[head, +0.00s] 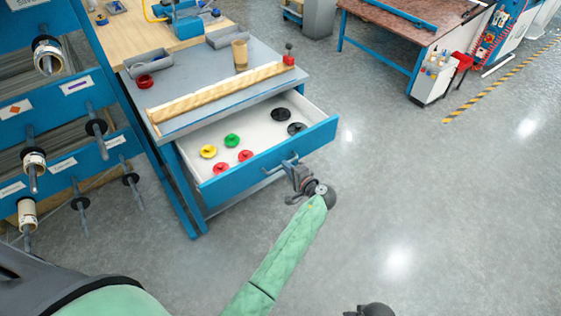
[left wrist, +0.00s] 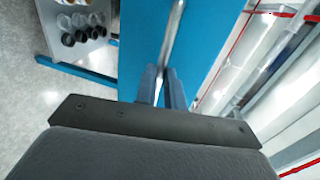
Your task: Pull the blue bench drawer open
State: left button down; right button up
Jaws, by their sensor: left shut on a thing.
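The blue bench drawer (head: 270,158) stands open, pulled out from under the grey bench top. Its white inside shows yellow, green, red and black round pieces. A metal bar handle (head: 283,163) is on its blue front. My left gripper (head: 294,168) is at the handle and shut on it. In the left wrist view the two fingers (left wrist: 162,88) close around the grey handle bar (left wrist: 173,35), with the blue drawer front (left wrist: 205,45) behind.
The bench top (head: 205,80) holds a wooden strip, a cup and grey trays. A blue rack (head: 65,95) with rolls on pegs stands at the left. Grey floor (head: 430,210) is clear at the right. Another table (head: 400,30) stands farther back.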

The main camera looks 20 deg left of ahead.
pick_arm(q)
jog(key=shift+f+v, duration=0.25)
jog(key=shift+v, duration=0.95)
pick_arm(e)
jog(key=shift+r, duration=0.45)
pick_arm(q)
jog(key=shift+d, duration=0.1)
jog(key=c, duration=1.5)
grip_release()
jog(key=shift+s, duration=0.1)
pick_arm(e)
jog(key=shift+s+d, duration=0.1)
